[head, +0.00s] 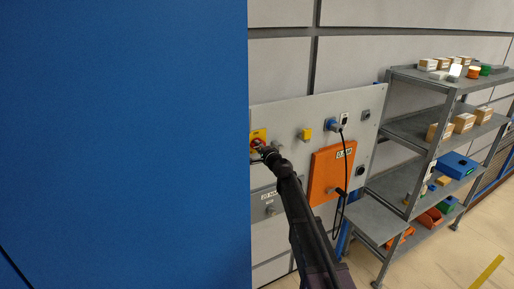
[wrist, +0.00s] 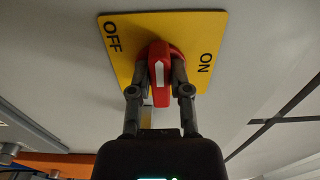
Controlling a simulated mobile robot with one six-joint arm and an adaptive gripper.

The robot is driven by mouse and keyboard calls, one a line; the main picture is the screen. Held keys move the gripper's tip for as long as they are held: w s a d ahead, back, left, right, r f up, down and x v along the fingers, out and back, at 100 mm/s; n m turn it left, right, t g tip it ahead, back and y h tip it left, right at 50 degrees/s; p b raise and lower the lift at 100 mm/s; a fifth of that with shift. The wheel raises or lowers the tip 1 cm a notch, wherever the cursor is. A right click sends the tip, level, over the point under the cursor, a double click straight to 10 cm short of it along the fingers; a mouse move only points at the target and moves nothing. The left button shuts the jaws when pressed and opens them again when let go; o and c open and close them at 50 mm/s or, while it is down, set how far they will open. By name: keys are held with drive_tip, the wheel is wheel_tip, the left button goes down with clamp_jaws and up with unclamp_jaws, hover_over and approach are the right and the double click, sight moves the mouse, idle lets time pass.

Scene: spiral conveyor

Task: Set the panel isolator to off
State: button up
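The panel isolator is a red rotary handle (wrist: 161,92) on a yellow plate (wrist: 126,62), which is fixed to the grey panel. In the wrist view, OFF is printed at the plate's upper left and ON at its right. The white arrow on the handle points up the picture, between the two words. My gripper (wrist: 160,74) has a finger on each side of the handle, and they look closed against it. In the head view the yellow plate (head: 257,134) is at the panel's left, with my gripper (head: 262,148) at it, partly hiding the handle.
A blue wall face (head: 125,140) fills the head view's left side. The grey panel (head: 290,117) also bears a small yellow device (head: 305,134), an orange box (head: 331,173) and a blue plug with a black cable (head: 331,125). Loaded grey shelves (head: 408,127) stand to the right.

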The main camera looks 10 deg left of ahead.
drive_tip(key=o, duration=0.4)
drive_tip(key=shift+s, duration=0.15)
drive_tip(key=v, duration=1.2)
idle(0.3)
